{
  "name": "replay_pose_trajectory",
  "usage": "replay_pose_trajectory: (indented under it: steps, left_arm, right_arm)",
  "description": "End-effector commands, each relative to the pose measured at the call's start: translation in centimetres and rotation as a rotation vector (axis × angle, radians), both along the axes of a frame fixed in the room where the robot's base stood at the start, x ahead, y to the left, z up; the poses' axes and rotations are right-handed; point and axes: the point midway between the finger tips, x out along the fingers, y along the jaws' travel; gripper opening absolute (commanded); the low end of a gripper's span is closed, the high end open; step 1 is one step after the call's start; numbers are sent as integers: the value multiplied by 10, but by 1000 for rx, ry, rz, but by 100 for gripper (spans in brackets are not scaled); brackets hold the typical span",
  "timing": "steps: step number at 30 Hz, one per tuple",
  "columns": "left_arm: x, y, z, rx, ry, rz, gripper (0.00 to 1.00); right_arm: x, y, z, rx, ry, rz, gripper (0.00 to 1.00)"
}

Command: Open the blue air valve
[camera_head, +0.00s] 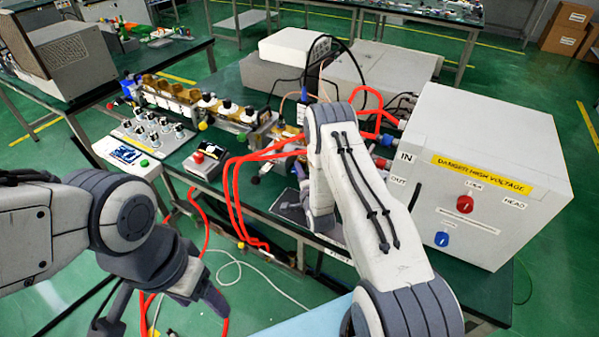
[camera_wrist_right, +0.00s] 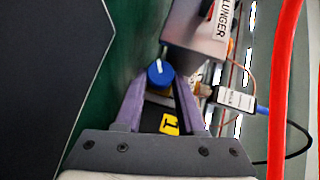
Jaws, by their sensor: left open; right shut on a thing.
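A round blue knob with a white pointer mark (camera_wrist_right: 160,75), which looks like the blue air valve, is in the middle of the right wrist view. My right gripper (camera_wrist_right: 161,88) is shut on it, with one purple-grey finger at each side. The white mark points nearly straight up in that view. My left gripper (camera_head: 163,312) is open and empty at the lower left of the head view, away from the bench.
A white high-voltage box (camera_head: 490,150) with a red knob (camera_head: 465,204) and another blue knob (camera_head: 442,239) stands right of my right arm. Red hoses (camera_head: 232,185) hang by the bench. In the wrist view, a grey block marked "LUNGER" (camera_wrist_right: 200,35) is close above the right finger.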

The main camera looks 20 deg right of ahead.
Motion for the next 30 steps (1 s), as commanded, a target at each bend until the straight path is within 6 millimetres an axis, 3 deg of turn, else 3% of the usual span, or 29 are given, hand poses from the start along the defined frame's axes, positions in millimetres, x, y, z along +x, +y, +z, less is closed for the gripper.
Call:
replay_pose_trajectory:
  steps: [9,19,20,21,22,30]
  left_arm:
    - [0,0,13,0,0,0,68]
    - [0,0,13,0,0,0,68]
    - [0,0,13,0,0,0,68]
    - [0,0,13,0,0,0,68]
    - [0,0,13,0,0,0,68]
    - [0,0,13,0,0,0,68]
  right_arm:
    - [1,1,5,-137,175,0,0]
    - [1,1,3,-152,195,1,0]
    - [1,1,3,-152,195,1,46]
    - [0,1,3,-152,195,1,62]
    - [1,1,3,-152,195,1,69]
    - [1,1,3,-151,194,1,69]
